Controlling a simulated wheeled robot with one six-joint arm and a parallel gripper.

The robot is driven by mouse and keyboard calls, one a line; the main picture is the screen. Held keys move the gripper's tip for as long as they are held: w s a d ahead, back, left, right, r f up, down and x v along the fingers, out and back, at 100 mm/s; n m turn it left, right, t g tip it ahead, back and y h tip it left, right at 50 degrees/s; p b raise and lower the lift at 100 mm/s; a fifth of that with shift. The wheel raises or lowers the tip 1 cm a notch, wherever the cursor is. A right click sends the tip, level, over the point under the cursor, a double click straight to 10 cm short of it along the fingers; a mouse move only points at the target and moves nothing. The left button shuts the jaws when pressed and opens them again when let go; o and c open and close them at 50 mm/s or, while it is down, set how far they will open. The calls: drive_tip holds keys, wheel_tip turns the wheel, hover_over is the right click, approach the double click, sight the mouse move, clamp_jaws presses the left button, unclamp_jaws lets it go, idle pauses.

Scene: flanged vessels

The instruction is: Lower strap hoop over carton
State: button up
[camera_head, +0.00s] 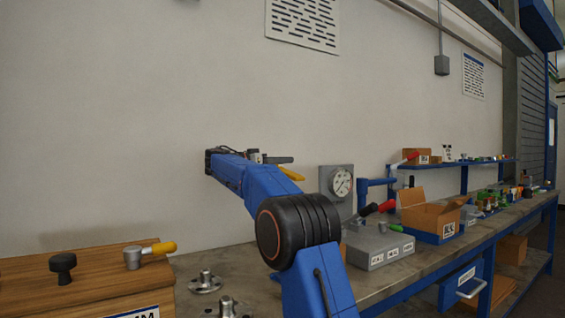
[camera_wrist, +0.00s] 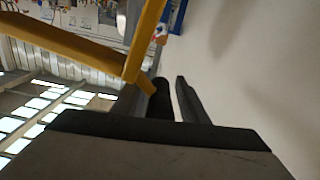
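A yellow strap hoop shows as two bars meeting at a corner (camera_wrist: 135,62) in the wrist view, close to my fingers. My gripper (camera_wrist: 172,100) has dark fingers a little apart, with a dark round piece by the hoop's corner between them. The hoop hangs in the air, so my gripper appears shut on it. In the head view my gripper (camera_head: 272,159) is high above the bench, and only a short yellow part of the hoop (camera_head: 291,173) shows beneath it; my arm hides the rest. An open-flapped carton (camera_head: 428,216) stands on the bench at right, well apart from the hoop.
A pressure gauge (camera_head: 341,184) and a grey box with coloured handles (camera_head: 378,247) stand between my arm and the carton. A wooden block with a yellow-handled piece (camera_head: 160,249) is at lower left. Metal flanged parts (camera_head: 206,283) lie nearby. The wall is close behind.

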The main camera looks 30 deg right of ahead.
drive_tip(key=shift+d, duration=0.3)
clamp_jaws()
drive_tip(key=shift+s+r, duration=0.1)
drive_tip(key=shift+s, duration=0.3)
drive_tip(key=s+m, duration=0.8)
drive_tip(key=s, duration=1.4)
drive_tip(key=s+d+f, duration=0.1)
drive_tip(key=s+f, duration=1.4)
drive_tip(key=s, duration=0.1)
drive_tip(key=shift+d+m, duration=0.15)
drive_tip(key=shift+m, duration=0.25)
